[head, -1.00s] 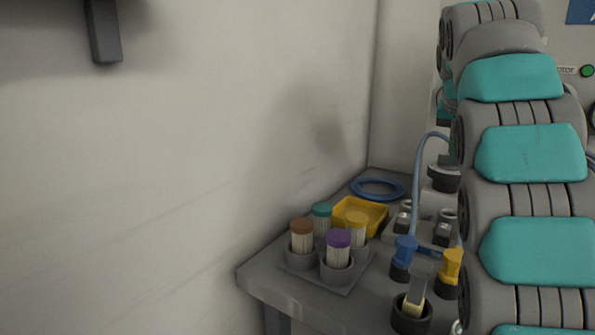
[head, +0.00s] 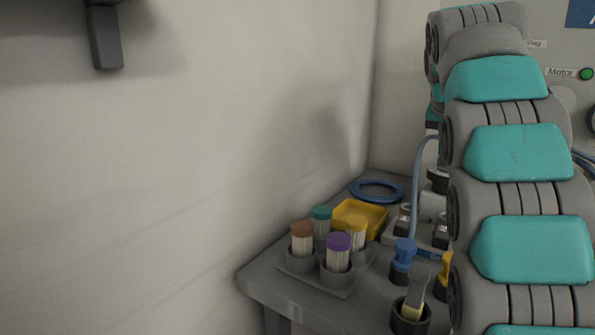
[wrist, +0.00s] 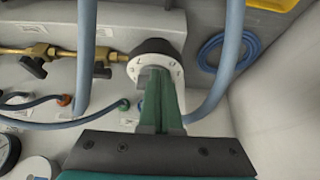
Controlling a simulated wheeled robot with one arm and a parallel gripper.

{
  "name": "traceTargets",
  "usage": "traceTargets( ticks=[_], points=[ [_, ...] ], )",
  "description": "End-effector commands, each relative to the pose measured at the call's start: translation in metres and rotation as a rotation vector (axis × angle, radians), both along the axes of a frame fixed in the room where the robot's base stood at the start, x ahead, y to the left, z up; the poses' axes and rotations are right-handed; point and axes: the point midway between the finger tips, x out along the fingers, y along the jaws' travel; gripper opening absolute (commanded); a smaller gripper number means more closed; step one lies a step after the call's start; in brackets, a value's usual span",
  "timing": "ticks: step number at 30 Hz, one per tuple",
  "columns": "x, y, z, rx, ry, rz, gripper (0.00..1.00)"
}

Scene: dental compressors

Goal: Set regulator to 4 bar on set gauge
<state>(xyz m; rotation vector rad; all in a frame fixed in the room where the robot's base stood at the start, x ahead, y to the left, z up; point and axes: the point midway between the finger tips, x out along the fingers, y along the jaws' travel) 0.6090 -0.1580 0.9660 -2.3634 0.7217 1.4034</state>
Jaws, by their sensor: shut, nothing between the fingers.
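In the wrist view a black round knob (wrist: 153,46) with a white marked ring stands at the end of a brass pipe; it looks like the regulator. My gripper (wrist: 155,74) is shut, its green fingers together and empty. The fingertips overlap the near edge of the white ring in the picture; I cannot tell whether they touch it. A round gauge (wrist: 8,152) is cut off at the left edge. Its reading, and whether it is the set gauge, cannot be told. In the head view my arm hides my gripper and most of the equipment.
Brass valves with black handles (wrist: 36,66) sit left of the knob. Blue-grey hoses (wrist: 228,60) pass close on both sides. In the head view the bench holds capped tubs (head: 337,252), a yellow tray (head: 359,218) and a blue coil (head: 377,191). A wall stands left.

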Motion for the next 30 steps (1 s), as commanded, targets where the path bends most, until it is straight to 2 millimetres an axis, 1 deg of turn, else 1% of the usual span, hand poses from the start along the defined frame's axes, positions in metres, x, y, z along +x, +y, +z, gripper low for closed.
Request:
traceTargets(
  ticks=[6, 18, 30],
  points=[
    [0.0039, 0.0026, -0.0001, -0.001, 0.0, 0.0, 0.0],
    [0.0047, 0.0035, 0.0005, -0.001, -0.001, 0.0, 0.0],
    [-0.0008, 0.0101, 0.0009, -0.001, -0.002, 0.0, 0.0]
  ],
)
